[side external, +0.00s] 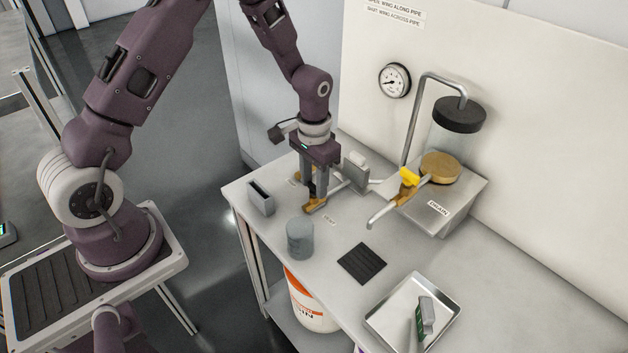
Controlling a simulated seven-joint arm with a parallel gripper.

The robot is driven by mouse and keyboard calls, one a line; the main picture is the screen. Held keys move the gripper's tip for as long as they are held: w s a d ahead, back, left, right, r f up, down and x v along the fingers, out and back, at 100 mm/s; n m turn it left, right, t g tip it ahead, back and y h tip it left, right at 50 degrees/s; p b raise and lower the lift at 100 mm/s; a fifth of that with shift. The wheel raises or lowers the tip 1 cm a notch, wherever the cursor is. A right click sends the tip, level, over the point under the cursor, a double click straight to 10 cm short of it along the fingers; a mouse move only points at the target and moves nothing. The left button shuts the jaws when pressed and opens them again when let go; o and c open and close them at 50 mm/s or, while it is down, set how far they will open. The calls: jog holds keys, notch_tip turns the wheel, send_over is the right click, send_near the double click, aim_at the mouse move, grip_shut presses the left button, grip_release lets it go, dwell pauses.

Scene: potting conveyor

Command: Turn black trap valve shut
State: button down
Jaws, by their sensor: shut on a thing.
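The trap valve has a brass body (316,206) low on the bench at the end of a thin pipe, near the bench's left side. Its black wing (312,187) shows only as a small dark patch between my fingers. My gripper (313,192) points straight down over this valve and is shut on the black wing. The fingers hide most of the wing, so I cannot tell whether it lies along or across the pipe.
A second valve with a yellow wing (409,178) sits right of my gripper, by the drain box (432,211). A grey cylinder (300,239), an open grey holder (261,198), a black mat (362,263) and a metal tray (385,318) with a green-handled brush (423,316) stand around.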

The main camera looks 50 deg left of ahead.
aim_at(314, 185)
dwell(0.4)
jog(key=c, duration=0.9)
grip_release()
notch_tip(314, 185, up, 7)
jog(key=shift+r, duration=0.1)
jog(key=s+d+r+t, duration=0.1)
jog(key=s+r, duration=0.4)
jog(key=r, duration=0.3)
jog(key=s+d+r+t, duration=0.1)
jog(key=s+r+t, duration=0.1)
jog(key=s+r, duration=0.45)
jog(key=s+d+r+t, duration=0.1)
jog(key=s+r, duration=0.1)
jog(key=s, duration=0.4)
jog(key=s+d+r+t, duration=0.1)
jog(key=s+r, duration=0.2)
jog(key=s, duration=0.3)
jog(key=shift+s+r+t, duration=0.2)
jog(key=shift+r+t, duration=0.05)
jog(key=shift+t, duration=0.05)
